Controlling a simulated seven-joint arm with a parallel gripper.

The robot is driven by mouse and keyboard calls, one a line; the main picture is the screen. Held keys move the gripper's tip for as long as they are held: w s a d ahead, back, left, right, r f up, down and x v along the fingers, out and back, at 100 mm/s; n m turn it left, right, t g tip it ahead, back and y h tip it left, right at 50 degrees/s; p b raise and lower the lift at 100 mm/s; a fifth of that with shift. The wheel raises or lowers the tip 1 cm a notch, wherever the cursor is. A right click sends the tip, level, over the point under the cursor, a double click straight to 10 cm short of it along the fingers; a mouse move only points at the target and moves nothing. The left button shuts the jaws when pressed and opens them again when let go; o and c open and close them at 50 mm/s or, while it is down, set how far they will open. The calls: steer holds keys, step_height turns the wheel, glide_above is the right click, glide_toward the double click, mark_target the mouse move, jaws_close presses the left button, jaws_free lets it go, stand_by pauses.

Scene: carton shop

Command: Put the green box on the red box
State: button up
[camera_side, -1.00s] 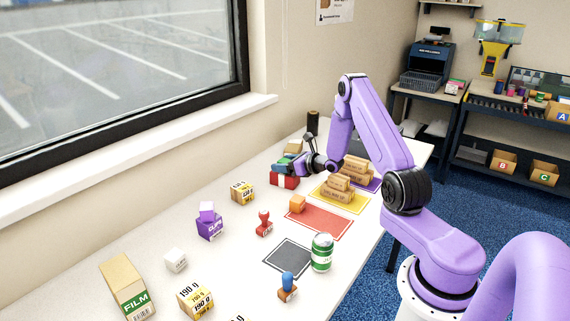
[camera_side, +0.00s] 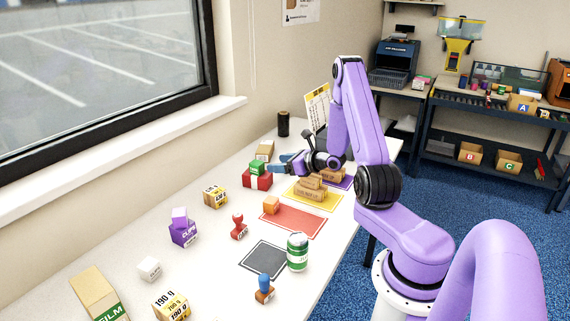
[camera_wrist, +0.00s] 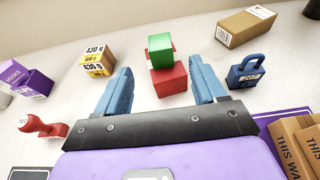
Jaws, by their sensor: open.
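The green box (camera_side: 257,167) sits on top of the red box (camera_side: 257,181), which stands on the white table. In the wrist view the green box (camera_wrist: 160,48) rests on the red box (camera_wrist: 169,81), a little off-centre. My gripper (camera_side: 282,164) is to the right of the pair in the side view, apart from the green box. In the wrist view my gripper (camera_wrist: 160,68) has its two blue fingers spread wide, with nothing held. The boxes show beyond and between the fingers.
A blue padlock (camera_wrist: 246,72) lies to the right and a cardboard box (camera_wrist: 245,26) behind it. A yellow-black 430 g carton (camera_wrist: 97,61) stands left. A red stamp (camera_side: 239,227) stands nearer the camera.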

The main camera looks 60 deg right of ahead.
steer(key=s+a+r+n+g+y, duration=0.2)
steer(key=a+r+n+g+y, duration=0.15)
steer(key=a+n, duration=0.45)
steer(key=s+a+r+n+g+y, duration=0.1)
steer(key=a+r+n+g+y, duration=0.25)
steer(key=a, duration=0.75)
steer(key=s+a+r+n+g+y, duration=0.1)
steer(key=s+a+n+g+y, duration=0.15)
steer(key=a+n+y, duration=0.55)
steer(key=s+a+r+n+g+h, duration=0.1)
steer(key=s+a+n+g+h, duration=0.75)
steer(key=s, duration=0.65)
steer(key=s+d+r+n+t+h, duration=0.2)
steer(key=s+n+h, duration=0.4)
steer(key=n, duration=1.4)
steer(key=s+t, duration=0.1)
steer(key=s, duration=0.3)
steer(key=shift+s+n+t, duration=0.15)
steer(key=shift+n+t, duration=0.15)
steer(key=shift+t, duration=0.1)
